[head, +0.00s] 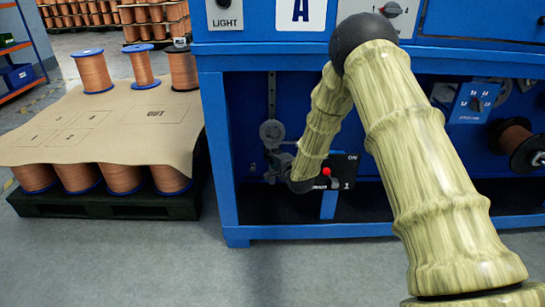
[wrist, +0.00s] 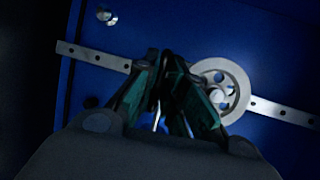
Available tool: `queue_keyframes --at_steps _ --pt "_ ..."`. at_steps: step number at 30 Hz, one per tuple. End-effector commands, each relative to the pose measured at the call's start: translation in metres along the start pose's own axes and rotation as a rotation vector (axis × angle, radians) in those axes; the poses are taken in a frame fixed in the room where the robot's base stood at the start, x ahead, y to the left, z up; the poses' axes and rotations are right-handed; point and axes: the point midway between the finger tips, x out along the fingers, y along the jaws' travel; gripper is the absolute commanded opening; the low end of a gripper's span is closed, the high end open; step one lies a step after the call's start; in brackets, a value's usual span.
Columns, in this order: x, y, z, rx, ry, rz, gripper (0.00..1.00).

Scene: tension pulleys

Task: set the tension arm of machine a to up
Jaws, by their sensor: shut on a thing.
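Machine a is the blue machine with the letter A plate (head: 301,12). In its open lower bay, a grey pulley wheel (head: 272,131) sits on an upright holed rail (head: 271,92). The wheel (wrist: 222,88) and rail (wrist: 95,56) also show in the wrist view, the rail slanting across the picture. My gripper (head: 276,165) is just below the wheel in the head view. In the wrist view my gripper's fingers (wrist: 166,70) are close together beside the wheel and in front of the rail. They are shut on the tension arm, which they mostly hide.
A black ON panel with a red-knobbed lever (head: 327,171) is close to the right of my wrist. A blue dial box (head: 474,102) and a copper spool (head: 515,145) are farther right. A covered pallet of spools (head: 110,125) stands left. The floor in front is clear.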

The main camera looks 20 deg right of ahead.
Motion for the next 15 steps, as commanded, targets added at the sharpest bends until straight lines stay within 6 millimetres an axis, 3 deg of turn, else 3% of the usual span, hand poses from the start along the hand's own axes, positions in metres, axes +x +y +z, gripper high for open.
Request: queue_keyframes --at_steps 1,15 --pt "-0.004 -0.014 0.001 0.002 0.0 -0.001 0.0" --pt "-0.018 -0.08 0.006 0.003 0.0 -0.002 0.0"
